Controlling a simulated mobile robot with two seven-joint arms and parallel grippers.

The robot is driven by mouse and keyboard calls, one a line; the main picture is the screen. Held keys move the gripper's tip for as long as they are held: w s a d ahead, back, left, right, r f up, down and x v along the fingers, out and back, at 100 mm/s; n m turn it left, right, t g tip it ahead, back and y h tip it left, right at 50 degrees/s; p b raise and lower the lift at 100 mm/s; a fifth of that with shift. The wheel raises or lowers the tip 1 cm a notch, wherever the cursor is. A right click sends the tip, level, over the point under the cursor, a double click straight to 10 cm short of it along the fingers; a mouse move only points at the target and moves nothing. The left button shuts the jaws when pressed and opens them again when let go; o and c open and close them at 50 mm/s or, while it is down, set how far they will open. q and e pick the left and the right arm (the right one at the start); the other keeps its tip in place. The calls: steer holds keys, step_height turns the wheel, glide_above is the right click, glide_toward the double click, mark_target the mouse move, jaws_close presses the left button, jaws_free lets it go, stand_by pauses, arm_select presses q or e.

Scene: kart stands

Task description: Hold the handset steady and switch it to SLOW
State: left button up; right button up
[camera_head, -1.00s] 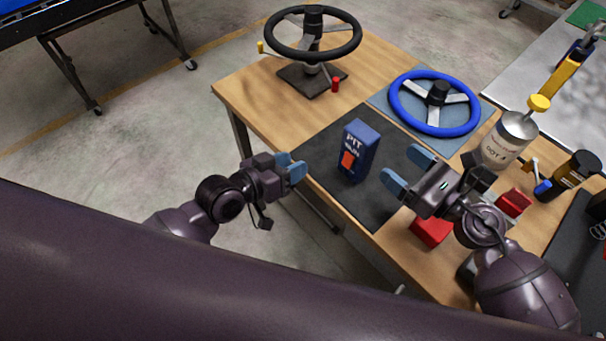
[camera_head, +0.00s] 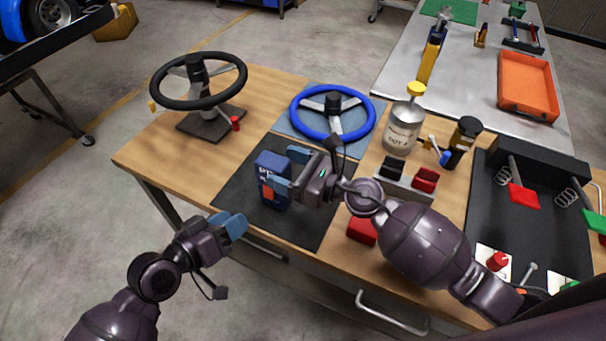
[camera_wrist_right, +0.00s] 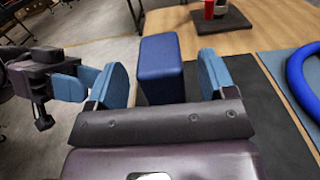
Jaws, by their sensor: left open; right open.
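The blue handset (camera_head: 272,165) stands upright on the dark mat (camera_head: 318,215) on the wooden table. Part of its front, with white lettering and an orange-red switch, is hidden by my right gripper. My right gripper (camera_head: 288,170) is open beside the handset. In the right wrist view the handset (camera_wrist_right: 161,68) shows ahead between the open blue fingertips (camera_wrist_right: 165,80). My left gripper (camera_head: 228,222) is open and empty near the table's front edge, below and left of the handset; it also shows in the right wrist view (camera_wrist_right: 85,82).
A black steering wheel (camera_head: 240,72) stands at the back left, with a blue wheel (camera_head: 368,120) behind the mat. A can (camera_head: 402,130), a dark bottle (camera_head: 461,143) and a red block (camera_head: 361,230) are to the right. A black pedal tray (camera_head: 490,215) lies further right.

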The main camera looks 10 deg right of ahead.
mark_target(258, 158)
steer(key=shift+x, duration=1.65)
steer(key=c, duration=1.2)
arm_select(q)
steer(key=shift+c, duration=1.3)
arm_select(e)
steer(key=shift+o, duration=0.2)
arm_select(q)
steer(key=s+f, duration=0.1)
steer(key=s+f+n, duration=0.1)
steer(key=s, duration=0.1)
steer(key=shift+a+f, duration=0.1)
steer(key=shift+f, duration=0.15)
jaws_close()
steer(key=shift+s+a+r+n+t+y, duration=0.25)
steer(key=shift+s+n+t, duration=0.3)
steer(key=shift+n, duration=1.6)
steer(key=shift+s+a+r+n+t+y, duration=0.1)
steer(key=shift+s+r+n+t+y, duration=0.3)
steer(key=shift+n, duration=1.8)
steer(key=shift+s+a+r+n+t+y, duration=0.25)
steer(key=shift+s+n+t, duration=0.4)
steer(key=shift+n, duration=1.5)
